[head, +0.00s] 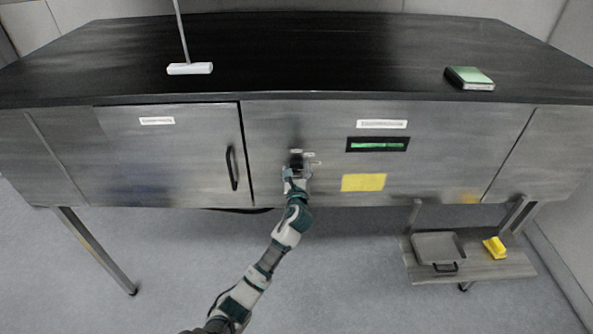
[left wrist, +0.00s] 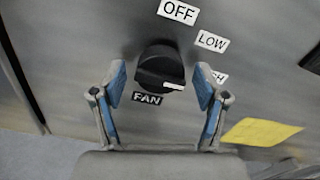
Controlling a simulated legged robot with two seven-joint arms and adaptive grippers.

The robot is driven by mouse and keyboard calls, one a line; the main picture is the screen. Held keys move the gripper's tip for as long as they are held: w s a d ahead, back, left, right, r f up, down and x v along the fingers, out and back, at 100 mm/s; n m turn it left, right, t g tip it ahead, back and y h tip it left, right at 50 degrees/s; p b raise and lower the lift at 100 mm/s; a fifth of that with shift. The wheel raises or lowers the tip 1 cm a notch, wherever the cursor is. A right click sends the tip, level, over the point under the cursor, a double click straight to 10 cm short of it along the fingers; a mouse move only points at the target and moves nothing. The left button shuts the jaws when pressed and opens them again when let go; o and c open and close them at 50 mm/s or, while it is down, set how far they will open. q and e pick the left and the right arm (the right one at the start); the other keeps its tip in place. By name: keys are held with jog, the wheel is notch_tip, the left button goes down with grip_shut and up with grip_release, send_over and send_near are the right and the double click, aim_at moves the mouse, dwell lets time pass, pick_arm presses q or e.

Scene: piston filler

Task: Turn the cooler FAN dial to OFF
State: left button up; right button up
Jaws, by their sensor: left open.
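The black FAN dial (left wrist: 160,68) is round with a raised grip bar and a white pointer mark. The mark points right and slightly down, nearest the partly hidden label (left wrist: 220,77), of which only the last letters show. The OFF label (left wrist: 179,11) is above the dial and the LOW label (left wrist: 212,41) is at its upper right. The FAN label (left wrist: 147,99) is below it. My left gripper (left wrist: 160,86) is open, with one blue-padded finger on each side of the dial and visible gaps. In the head view the gripper (head: 296,174) partly covers the dial (head: 297,158).
The steel cooler front (head: 440,165) has a green display (head: 377,144), a yellow note (head: 363,182) and a door handle (head: 232,168) left of the dial. A black worktop (head: 300,60) overhangs above. A low shelf (head: 480,268) holds a tray and a yellow object.

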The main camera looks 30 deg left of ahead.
pick_arm(q)
jog(key=shift+s+d, duration=0.1)
jog(key=c, duration=1.2)
jog(key=shift+o, duration=0.2)
jog(key=shift+r, duration=0.1)
jog(key=n, duration=0.3)
jog(key=shift+n+p, duration=0.3)
jog(key=shift+n, duration=0.1)
jog(key=n, duration=0.4)
jog(key=shift+n, duration=0.3)
jog(key=n+b, duration=0.1)
jog(key=n, duration=0.3)
jog(key=shift+n, duration=0.3)
jog(key=shift+f+n+b, duration=0.2)
jog(key=shift+n+b, duration=0.55)
jog(key=shift+n, duration=1.65)
